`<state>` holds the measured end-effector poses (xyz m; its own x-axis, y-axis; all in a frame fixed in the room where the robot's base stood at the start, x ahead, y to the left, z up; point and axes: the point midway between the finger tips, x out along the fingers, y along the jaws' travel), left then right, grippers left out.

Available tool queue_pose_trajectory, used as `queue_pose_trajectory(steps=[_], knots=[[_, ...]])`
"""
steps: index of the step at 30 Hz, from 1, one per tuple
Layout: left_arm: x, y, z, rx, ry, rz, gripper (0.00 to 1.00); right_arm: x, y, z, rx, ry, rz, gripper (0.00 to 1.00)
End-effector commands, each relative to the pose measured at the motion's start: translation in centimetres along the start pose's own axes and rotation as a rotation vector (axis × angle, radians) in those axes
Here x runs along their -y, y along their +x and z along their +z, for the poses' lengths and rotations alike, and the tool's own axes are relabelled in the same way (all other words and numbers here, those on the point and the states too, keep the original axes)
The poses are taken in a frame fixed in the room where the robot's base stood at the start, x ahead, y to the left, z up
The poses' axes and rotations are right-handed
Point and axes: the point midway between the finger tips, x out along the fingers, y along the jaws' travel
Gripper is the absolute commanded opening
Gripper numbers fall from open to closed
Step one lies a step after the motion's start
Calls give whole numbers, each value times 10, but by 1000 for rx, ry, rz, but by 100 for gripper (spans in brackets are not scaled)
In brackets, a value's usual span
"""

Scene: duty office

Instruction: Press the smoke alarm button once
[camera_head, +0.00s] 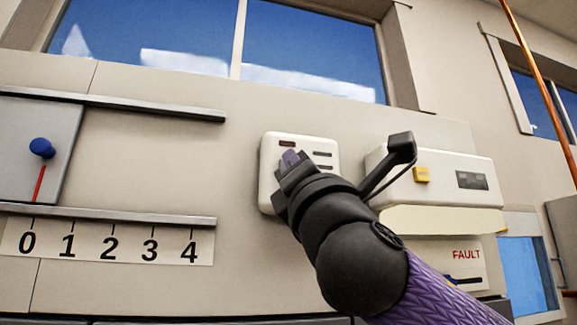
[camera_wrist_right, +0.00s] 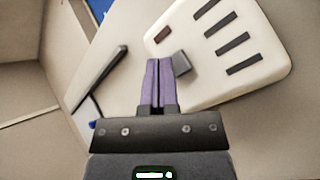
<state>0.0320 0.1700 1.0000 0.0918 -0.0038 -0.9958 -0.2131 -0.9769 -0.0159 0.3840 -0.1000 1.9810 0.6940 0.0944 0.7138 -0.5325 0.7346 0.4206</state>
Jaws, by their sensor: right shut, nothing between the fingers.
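The smoke alarm is a white rounded box (camera_head: 325,145) on the wall panel, with a small dark red bar and several dark slots. It fills the upper right of the right wrist view (camera_wrist_right: 225,75). A small grey square button (camera_wrist_right: 182,64) sticks out near its edge there. My right gripper (camera_head: 290,158) is in front of the box, with its purple fingers shut and empty. In the wrist view the fingertips (camera_wrist_right: 159,62) are just left of the button. I cannot tell whether they touch it. In the head view the gripper hides the button. My left gripper is not in view.
A white unit with a yellow button (camera_head: 421,174) and a FAULT label (camera_head: 466,254) is right of the alarm, partly behind my arm. At left are a blue-knobbed lever (camera_head: 41,148) and a 0-to-4 scale (camera_head: 110,242). Windows are above.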

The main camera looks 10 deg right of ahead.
Motion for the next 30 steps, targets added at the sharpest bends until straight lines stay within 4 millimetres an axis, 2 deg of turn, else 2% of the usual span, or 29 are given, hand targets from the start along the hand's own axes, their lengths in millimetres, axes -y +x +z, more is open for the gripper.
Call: queue_pose_trajectory(steps=[30], knots=[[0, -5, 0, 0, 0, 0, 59, 6, 9, -6, 0, 0, 0, 0]])
